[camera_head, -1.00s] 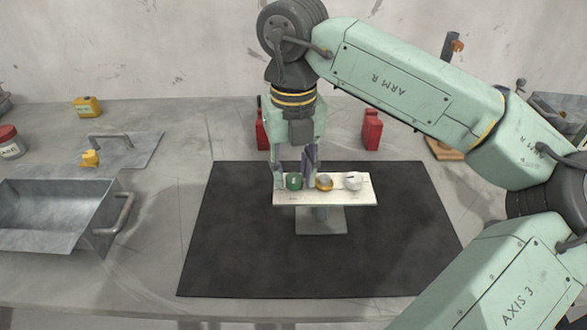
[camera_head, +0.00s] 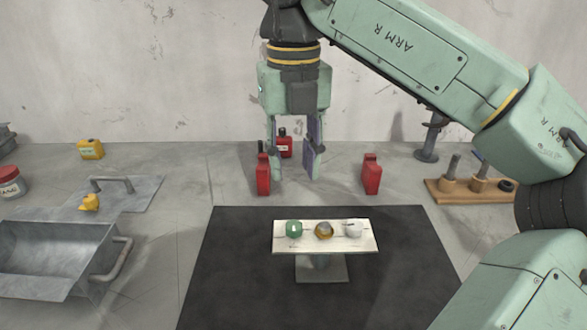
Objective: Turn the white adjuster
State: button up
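The white adjuster (camera_head: 353,227) is a small round knob at the right end of a white panel (camera_head: 290,245). A green knob (camera_head: 294,229) sits at the left end and a yellow-and-grey knob (camera_head: 323,230) in the middle. The panel stands on a grey pedestal (camera_head: 321,268). My gripper (camera_head: 293,175) points down, open and empty, above and behind the panel, nearest in line with the green and middle knobs. It touches none of the knobs.
The panel stands on a black mat (camera_head: 240,270). Red bottles (camera_head: 371,175) stand behind it. A metal tray (camera_head: 50,260) is at left. A wooden board with pegs (camera_head: 465,190) is at right. The mat around the pedestal is clear.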

aim_at(354, 226)
jog(key=k, duration=1)
